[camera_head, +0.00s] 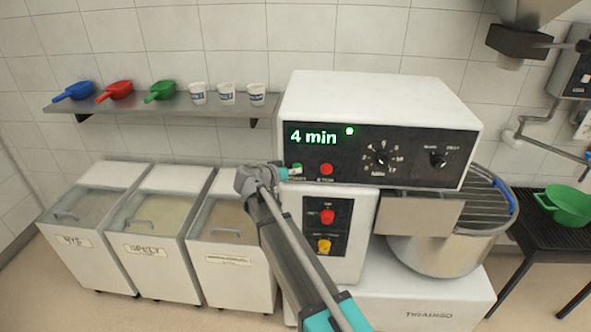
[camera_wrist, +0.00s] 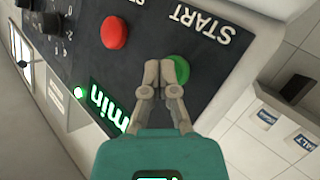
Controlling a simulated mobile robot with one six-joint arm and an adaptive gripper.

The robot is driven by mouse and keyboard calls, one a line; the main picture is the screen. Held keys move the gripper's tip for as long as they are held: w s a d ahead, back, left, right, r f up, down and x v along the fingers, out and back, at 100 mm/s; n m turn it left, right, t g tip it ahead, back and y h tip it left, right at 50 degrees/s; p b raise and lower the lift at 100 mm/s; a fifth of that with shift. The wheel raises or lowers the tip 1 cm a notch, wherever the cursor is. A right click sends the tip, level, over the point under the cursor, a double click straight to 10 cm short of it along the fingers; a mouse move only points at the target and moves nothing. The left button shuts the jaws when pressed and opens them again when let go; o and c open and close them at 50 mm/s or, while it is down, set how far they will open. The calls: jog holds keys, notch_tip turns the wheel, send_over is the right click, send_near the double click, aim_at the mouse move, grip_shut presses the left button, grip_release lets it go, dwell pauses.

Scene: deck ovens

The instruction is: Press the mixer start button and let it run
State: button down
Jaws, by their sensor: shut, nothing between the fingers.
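The mixer (camera_head: 375,98) is a white machine with a black control panel. Its display (camera_head: 313,136) reads "4 min" in green, with a lit green dot beside it. The green start button (camera_wrist: 179,70), labelled START, sits on the panel beside the red stop button (camera_wrist: 114,32); the red one also shows in the head view (camera_head: 326,169). My gripper (camera_wrist: 159,70) is shut and empty, its fingertips in front of the panel right beside the green button, overlapping its edge. I cannot tell whether they touch it. The mixer bowl (camera_head: 440,254) sits under the head at the right.
Three ingredient bins (camera_head: 155,222) stand left of the mixer. A wall shelf (camera_head: 160,109) holds blue, red and green scoops and three white cups. A dark side table (camera_head: 545,232) with a green bowl (camera_head: 568,205) is at the right. Other knobs (camera_head: 380,158) share the panel.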

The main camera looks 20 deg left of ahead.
jog(key=shift+s+d, duration=0.2)
jog(key=shift+s, duration=0.55)
jog(key=shift+s, duration=0.15)
jog(key=s, duration=0.2)
jog(key=s+d, duration=0.1)
jog(key=s, duration=0.1)
jog(key=shift+s+d, duration=0.1)
jog(key=shift+s, duration=0.2)
dwell(0.8)
